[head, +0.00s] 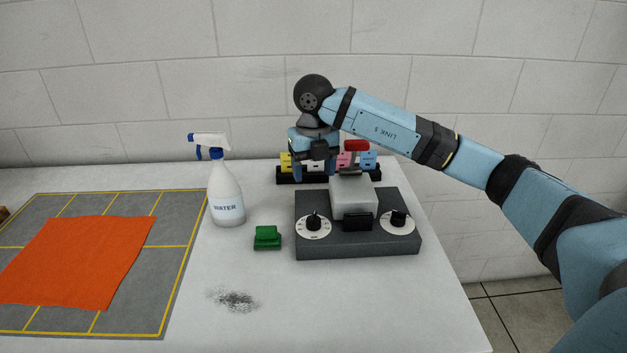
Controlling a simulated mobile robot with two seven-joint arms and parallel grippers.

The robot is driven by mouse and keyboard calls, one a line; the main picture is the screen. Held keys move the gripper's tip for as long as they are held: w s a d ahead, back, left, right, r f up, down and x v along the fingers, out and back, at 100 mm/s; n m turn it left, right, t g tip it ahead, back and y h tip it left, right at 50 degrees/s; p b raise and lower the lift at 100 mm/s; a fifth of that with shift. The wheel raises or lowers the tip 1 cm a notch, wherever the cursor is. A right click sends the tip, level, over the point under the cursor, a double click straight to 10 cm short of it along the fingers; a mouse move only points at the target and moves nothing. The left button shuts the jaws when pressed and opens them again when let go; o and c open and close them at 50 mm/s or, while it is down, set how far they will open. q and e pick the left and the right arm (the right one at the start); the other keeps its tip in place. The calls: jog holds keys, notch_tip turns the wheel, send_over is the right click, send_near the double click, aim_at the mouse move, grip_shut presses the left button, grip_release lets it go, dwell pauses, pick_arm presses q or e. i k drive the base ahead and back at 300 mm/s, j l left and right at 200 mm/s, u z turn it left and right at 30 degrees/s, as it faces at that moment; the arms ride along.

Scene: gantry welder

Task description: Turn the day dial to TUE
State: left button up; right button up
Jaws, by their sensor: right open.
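A dark grey box (345,247) stands on the table with two white-ringed dials on its top. The left dial (313,226) and the right dial (398,222) each have a black knob. Their markings are too small to read, so I cannot tell which is the day dial or where either points. A small black display (357,222) sits between them, in front of a pale raised block (352,196). My right gripper (313,174) is open, pointing down above the back left of the box, behind the left dial and apart from it. My left gripper is out of view.
A red-topped part (356,146) rises behind the pale block, near my right gripper. A black rack (287,177) with coloured pieces stands behind. A spray bottle (227,195) and green block (267,238) are left; an orange cloth (75,262) covers part of a gridded mat (172,260).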

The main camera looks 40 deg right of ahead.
aim_at(398, 218)
jog(key=k, duration=1)
